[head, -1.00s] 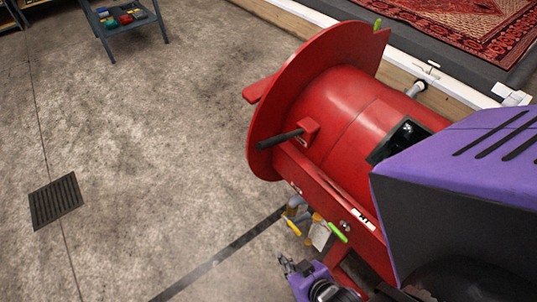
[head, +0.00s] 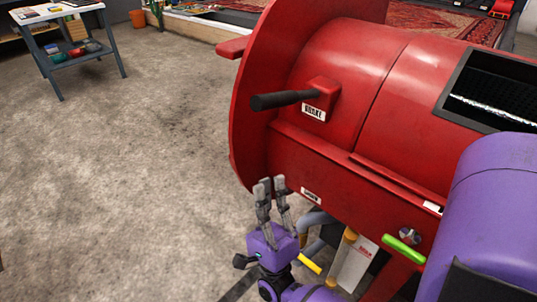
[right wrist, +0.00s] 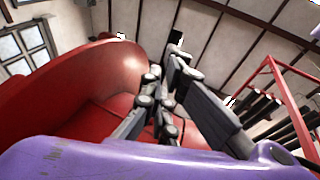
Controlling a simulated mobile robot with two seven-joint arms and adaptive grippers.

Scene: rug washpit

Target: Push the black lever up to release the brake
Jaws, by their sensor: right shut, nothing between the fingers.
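The black lever (head: 283,100) sticks out to the left from a red bracket (head: 322,93) on the side of a large red drum (head: 350,60). It lies nearly level, its tip a little lower. A white label below the bracket appears to read BRAKE. My right gripper (head: 271,183) is below the lever, apart from it, with its fingers pointing up. It is shut and empty. In the right wrist view its fingers (right wrist: 164,85) point up past the red drum (right wrist: 110,75); I cannot clearly make out the lever there. My left gripper is not in view.
A green handle (head: 403,249) and a yellow handle (head: 310,264) with pipes are low on the drum's front. A dark opening (head: 500,90) is at the drum's right. A blue-grey workbench (head: 72,50) stands far left. The floor left of the drum is clear.

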